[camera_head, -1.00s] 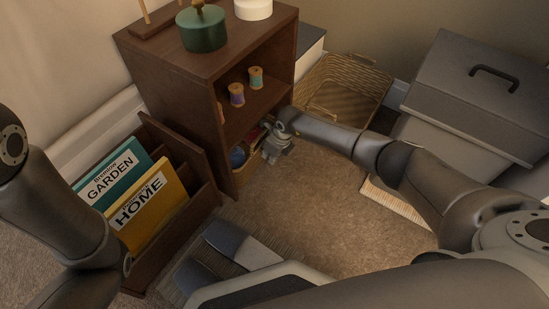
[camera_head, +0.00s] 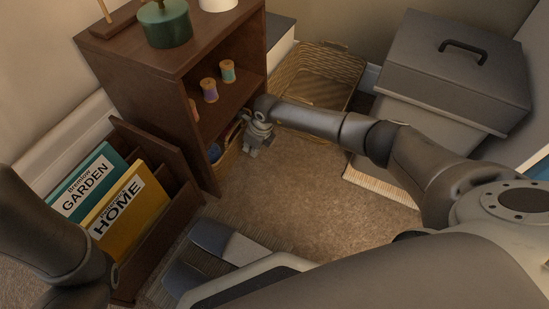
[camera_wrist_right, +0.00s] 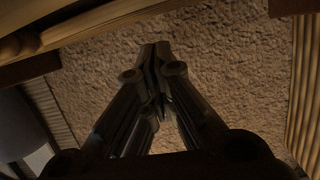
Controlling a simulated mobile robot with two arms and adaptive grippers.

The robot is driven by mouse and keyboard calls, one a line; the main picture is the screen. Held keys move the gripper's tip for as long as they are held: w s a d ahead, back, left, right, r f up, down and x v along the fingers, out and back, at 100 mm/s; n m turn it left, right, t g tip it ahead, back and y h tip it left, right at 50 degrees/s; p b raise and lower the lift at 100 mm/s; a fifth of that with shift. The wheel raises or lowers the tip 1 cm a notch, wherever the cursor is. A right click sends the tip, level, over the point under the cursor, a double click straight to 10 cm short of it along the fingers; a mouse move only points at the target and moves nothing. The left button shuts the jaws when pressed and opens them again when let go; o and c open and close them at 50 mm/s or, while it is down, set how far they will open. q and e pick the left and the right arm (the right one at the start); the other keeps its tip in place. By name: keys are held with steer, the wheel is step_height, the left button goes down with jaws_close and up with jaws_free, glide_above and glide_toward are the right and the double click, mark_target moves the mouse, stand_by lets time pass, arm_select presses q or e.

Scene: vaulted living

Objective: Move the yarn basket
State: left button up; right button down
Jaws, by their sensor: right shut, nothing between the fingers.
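The yarn basket (camera_head: 229,160) is a small wicker basket in the lower opening of the dark brown cabinet (camera_head: 170,95). A blue ball of yarn (camera_head: 214,152) shows in it; the rest of its contents is mostly hidden by the cabinet and my gripper. My right gripper (camera_head: 253,151) is low in front of the cabinet, just right of the basket, pointing down. In the right wrist view the fingers (camera_wrist_right: 156,52) are together and empty above the carpet, with wicker edges at the upper left and right. My left arm shows at the left edge; its gripper is out of view.
A larger empty wicker basket (camera_head: 318,75) stands right of the cabinet. A grey lidded box (camera_head: 455,75) is at the right. Several thread spools (camera_head: 209,89) stand on the middle shelf. A magazine rack (camera_head: 180,215) is at the left. Carpet (camera_head: 300,190) is open in front.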

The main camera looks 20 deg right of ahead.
steer(key=s+d, duration=0.4)
steer(key=s, duration=0.1)
steer(key=s+d, duration=0.2)
steer(key=s, duration=0.1)
